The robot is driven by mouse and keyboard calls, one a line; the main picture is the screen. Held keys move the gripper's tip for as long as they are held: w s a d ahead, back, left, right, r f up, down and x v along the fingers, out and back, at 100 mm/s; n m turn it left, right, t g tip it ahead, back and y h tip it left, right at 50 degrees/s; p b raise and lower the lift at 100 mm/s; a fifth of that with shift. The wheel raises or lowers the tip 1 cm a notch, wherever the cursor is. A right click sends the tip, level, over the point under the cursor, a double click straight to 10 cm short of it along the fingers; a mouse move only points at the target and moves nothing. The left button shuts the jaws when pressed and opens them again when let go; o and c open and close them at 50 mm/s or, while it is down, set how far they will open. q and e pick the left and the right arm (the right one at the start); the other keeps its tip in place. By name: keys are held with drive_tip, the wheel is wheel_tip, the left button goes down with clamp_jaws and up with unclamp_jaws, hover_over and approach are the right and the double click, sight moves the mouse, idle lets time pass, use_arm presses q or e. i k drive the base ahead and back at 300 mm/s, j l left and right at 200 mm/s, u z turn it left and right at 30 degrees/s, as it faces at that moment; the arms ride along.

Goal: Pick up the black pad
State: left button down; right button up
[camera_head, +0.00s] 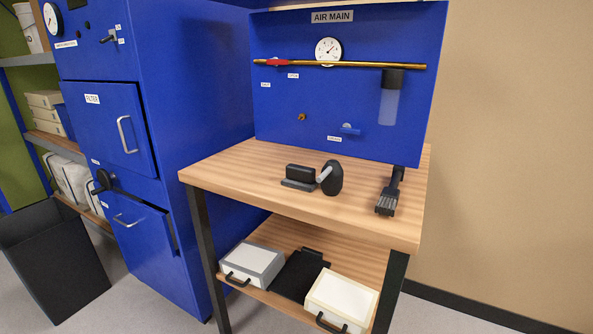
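A flat black pad-like panel (299,275) with a handle at its back end lies on the lower shelf of the wooden table, between two boxes. On the tabletop, a small black block (300,173) stands on a dark base; I cannot tell whether this is also a pad. Neither of my grippers shows in the head view.
A grey-edged box (252,262) and a cream box (341,298) flank the black panel. The wooden tabletop (240,175) also bears a black rounded tool (332,178) and a black brush-like tool (387,199). A blue cabinet (190,80) and a dark bin (55,262) stand left.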

sight(298, 177)
drive_tip(key=i+j+z, duration=0.1)
drive_tip(key=i+j, duration=0.15)
drive_tip(key=i+j+z, duration=0.1)
drive_tip(key=j, duration=0.25)
drive_tip(key=i+j+z, duration=0.1)
drive_tip(key=i+j, duration=0.2)
drive_tip(key=i+j+z, duration=0.1)
drive_tip(key=j, duration=0.3)
drive_tip(key=i, duration=0.1)
